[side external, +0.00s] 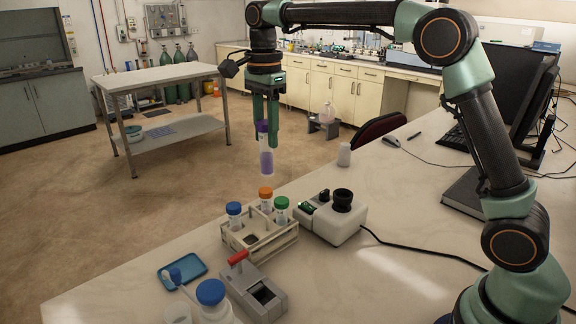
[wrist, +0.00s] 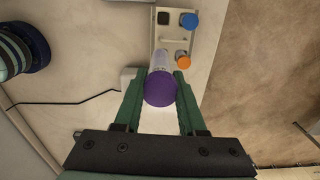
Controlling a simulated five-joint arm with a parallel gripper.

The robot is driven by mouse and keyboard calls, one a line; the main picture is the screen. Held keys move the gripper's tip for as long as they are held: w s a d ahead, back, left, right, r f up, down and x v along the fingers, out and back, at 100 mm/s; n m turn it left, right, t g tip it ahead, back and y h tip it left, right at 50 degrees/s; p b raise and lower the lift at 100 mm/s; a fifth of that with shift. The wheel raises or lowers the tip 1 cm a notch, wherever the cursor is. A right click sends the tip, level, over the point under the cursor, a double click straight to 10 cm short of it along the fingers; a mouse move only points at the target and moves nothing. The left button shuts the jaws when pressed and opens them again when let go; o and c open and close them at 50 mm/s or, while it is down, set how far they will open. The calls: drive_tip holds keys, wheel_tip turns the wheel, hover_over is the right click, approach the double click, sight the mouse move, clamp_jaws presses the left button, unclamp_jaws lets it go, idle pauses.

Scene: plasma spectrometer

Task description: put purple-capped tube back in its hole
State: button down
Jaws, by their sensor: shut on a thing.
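The purple-capped tube (side external: 266,160) hangs upright in my gripper (side external: 267,134), well above the bench and behind the rack in the side external view. In the wrist view the purple cap (wrist: 160,89) sits between both green fingers, with the clear tube body reaching away toward the rack (wrist: 176,42). The cream rack (side external: 272,243) holds a blue-capped tube (side external: 234,212), an orange-capped tube (side external: 266,193) and a green-capped tube (side external: 281,204). A dark, empty square hole (side external: 250,239) shows at its front corner, and also in the wrist view (wrist: 163,18). The green cap is hidden in the wrist view.
A white device with a black knob (side external: 342,202) stands right of the rack. A grey box with a red handle (side external: 258,290) is in front. A blue tray (side external: 182,267) and blue-lidded bottle (side external: 211,295) stand front left. A small white container (side external: 344,154) stands farther back.

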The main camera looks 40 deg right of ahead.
drive_tip(key=a, duration=0.6)
drive_tip(key=f, duration=2)
drive_tip(key=shift+w+d+f, duration=0.3)
drive_tip(key=shift+d+f, duration=0.05)
drive_tip(key=shift+f, duration=0.05)
drive_tip(key=c, duration=0.8)
unclamp_jaws()
drive_tip(key=shift+f, duration=0.15)
drive_tip(key=shift+o, duration=0.2)
